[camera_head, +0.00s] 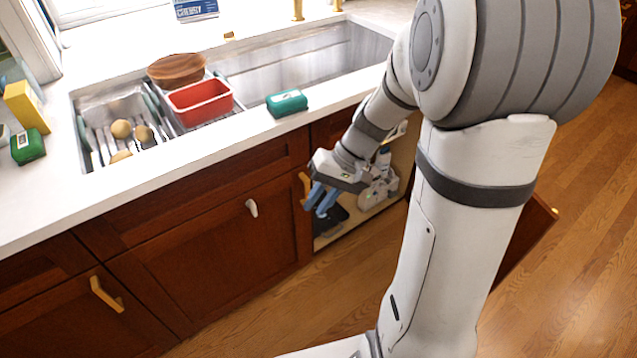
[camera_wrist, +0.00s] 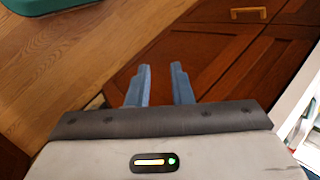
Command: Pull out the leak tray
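My gripper (camera_head: 320,200) is at the opening of the cabinet under the sink, its blue fingers pointing down. In the wrist view my gripper (camera_wrist: 159,70) has its two fingers apart, with nothing seen between them. The open cabinet (camera_head: 352,230) has a pale floor, partly hidden by my arm. A dark object (camera_head: 334,217) lies low inside it, just behind my fingers; I cannot tell whether it is the leak tray. No tray shows clearly in either view.
White and grey items (camera_head: 380,188) stand in the cabinet behind my gripper. An open door (camera_head: 527,238) sticks out to the right, behind my arm. A closed door (camera_head: 215,250) is to the left. The wood floor (camera_head: 270,325) in front is clear.

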